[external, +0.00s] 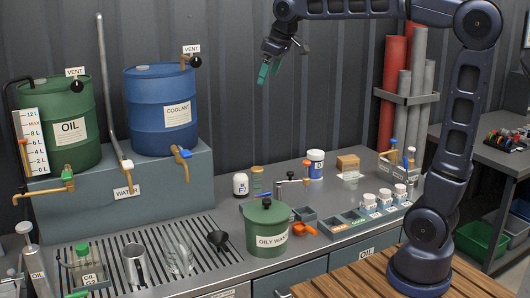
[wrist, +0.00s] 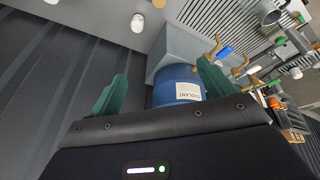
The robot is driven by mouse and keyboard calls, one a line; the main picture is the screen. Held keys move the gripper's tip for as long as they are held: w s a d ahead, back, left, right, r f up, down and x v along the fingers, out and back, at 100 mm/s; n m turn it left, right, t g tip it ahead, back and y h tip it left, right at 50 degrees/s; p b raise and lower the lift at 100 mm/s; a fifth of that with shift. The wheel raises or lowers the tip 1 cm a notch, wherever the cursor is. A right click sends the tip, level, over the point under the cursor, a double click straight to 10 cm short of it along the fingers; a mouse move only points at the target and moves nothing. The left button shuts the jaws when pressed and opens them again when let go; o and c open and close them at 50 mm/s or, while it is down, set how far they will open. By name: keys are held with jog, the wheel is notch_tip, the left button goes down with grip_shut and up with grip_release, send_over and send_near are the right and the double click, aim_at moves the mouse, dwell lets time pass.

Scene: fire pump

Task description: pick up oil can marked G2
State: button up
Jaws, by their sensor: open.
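The oil can marked G2 (external: 88,273) stands on the slatted drain tray at the front left of the external view. It is a small can with a green cap and a label reading OIL and what looks like G2. My gripper (external: 269,70) is raised high in front of the back wall, far to the right of the can. In the wrist view my gripper (wrist: 162,92) has its green fingers spread wide with nothing held between them. I cannot pick out the can in the wrist view.
A metal jug (external: 136,264), a clear beaker (external: 178,256) and a black funnel (external: 217,240) stand right of the can. A grey OIL pump can (external: 34,262) is to its left. The green OIL drum (external: 68,120) and blue COOLANT drum (external: 160,105) stand behind, with protruding taps.

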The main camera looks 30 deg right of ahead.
jog(key=w+a+n, duration=0.3)
jog(key=w+a, duration=0.1)
jog(key=a, duration=1.2)
jog(key=n+g+y, duration=0.3)
jog(key=n+g, duration=0.1)
jog(key=n, duration=0.3)
send_over(74, 261)
jog(key=w+d, duration=0.2)
jog(key=d, duration=0.1)
notch_tip(74, 261, down, 34)
jog(key=shift+d+r, duration=0.1)
jog(key=x, duration=1.1)
jog(key=shift+d, duration=0.35)
jog(key=c, duration=1.1)
